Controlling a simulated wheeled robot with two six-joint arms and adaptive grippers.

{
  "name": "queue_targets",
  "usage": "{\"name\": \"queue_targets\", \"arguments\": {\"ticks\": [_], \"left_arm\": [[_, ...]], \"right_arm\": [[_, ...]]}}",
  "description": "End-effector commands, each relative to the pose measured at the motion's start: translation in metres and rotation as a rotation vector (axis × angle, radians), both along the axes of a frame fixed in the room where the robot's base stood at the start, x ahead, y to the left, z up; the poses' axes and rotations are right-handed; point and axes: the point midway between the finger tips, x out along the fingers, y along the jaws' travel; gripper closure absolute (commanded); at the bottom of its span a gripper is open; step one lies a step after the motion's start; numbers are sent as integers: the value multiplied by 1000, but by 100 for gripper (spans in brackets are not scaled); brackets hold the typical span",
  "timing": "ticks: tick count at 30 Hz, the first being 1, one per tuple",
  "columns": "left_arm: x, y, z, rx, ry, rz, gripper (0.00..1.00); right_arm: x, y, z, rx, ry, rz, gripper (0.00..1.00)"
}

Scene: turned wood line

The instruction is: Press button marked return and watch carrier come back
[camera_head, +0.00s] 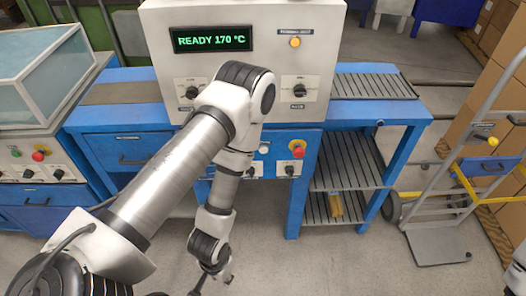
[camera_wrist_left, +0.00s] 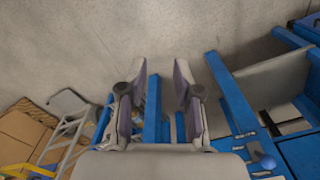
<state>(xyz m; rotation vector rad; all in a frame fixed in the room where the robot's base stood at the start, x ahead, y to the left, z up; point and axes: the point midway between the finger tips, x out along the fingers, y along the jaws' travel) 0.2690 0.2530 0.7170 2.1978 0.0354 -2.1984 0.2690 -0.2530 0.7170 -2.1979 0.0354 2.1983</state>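A white machine (camera_head: 265,80) with a green "READY 170 °C" display (camera_head: 212,39) stands on a blue bench in the head view. An orange round button (camera_head: 295,42) is at its upper right; its label is too small to read. The blue panel below has a pale button (camera_head: 263,149), a red button (camera_head: 298,152) and dark knobs. I cannot tell which button is marked return, and no carrier can be made out. My left arm covers part of the panel. My left gripper points down, away from the panel; its fingers are apart and empty in the left wrist view (camera_wrist_left: 161,80).
A slatted roller bed (camera_head: 372,86) extends right of the machine, above lower shelves holding a yellow item (camera_head: 336,207). A glass-topped cabinet (camera_head: 40,75) with a red button stands left. A hand truck (camera_head: 460,190) and cardboard boxes stand right. The near floor is open.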

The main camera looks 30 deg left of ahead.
Motion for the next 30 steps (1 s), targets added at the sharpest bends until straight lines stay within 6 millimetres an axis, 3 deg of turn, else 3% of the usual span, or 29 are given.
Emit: {"name": "queue_targets", "arguments": {"ticks": [2,30], "left_arm": [[0,0,0,0,0,0,100],[0,0,0,0,0,0,100]], "right_arm": [[0,0,0,0,0,0,41],[0,0,0,0,0,0,41]]}}
